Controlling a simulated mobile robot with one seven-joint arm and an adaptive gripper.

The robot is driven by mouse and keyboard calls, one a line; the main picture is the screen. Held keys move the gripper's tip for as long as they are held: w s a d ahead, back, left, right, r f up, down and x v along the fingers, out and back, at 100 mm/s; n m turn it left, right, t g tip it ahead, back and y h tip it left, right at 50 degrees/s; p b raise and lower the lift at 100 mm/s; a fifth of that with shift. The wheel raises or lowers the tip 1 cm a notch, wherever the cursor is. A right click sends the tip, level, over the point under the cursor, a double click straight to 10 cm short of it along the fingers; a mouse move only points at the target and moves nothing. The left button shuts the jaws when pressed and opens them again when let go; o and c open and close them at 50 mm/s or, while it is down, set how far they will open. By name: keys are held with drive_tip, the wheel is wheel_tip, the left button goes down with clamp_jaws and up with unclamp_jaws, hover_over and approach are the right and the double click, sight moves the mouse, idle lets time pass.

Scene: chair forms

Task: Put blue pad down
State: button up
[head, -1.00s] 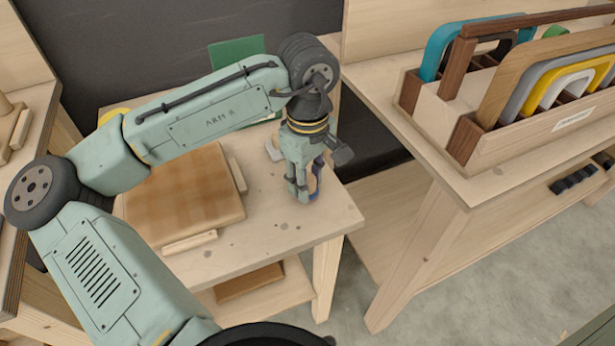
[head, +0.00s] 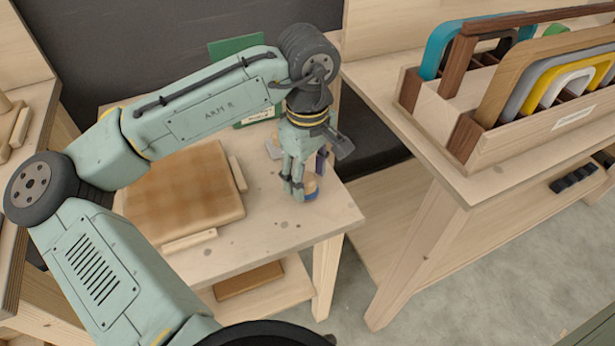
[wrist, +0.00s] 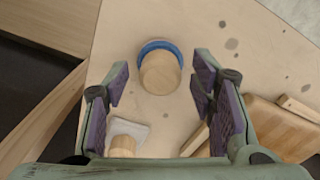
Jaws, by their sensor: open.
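The blue pad, a round wooden knob with a blue rim, stands on the small wooden table near its right edge. The knob (wrist: 160,73) and blue rim (wrist: 153,45) show in the wrist view, and the blue pad (head: 311,189) is partly hidden by a finger in the head view. My gripper (head: 303,188) is open above and beside it. In the wrist view the purple-lined fingers (wrist: 161,85) are spread on either side, with clear gaps to the knob. The pad appears to rest flat on the tabletop (head: 285,225).
A white pad with a wooden grip (wrist: 128,130) lies close to the left finger. A tan padded board (head: 185,195) with wooden strips lies left on the table. A rack of coloured chair forms (head: 530,95) stands on the right bench. The table's front right corner is bare.

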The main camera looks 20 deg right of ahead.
sight(308, 179)
wheel_tip(308, 179, up, 11)
drive_tip(key=shift+b, duration=0.3)
drive_tip(key=shift+s, duration=0.1)
idle(0.4)
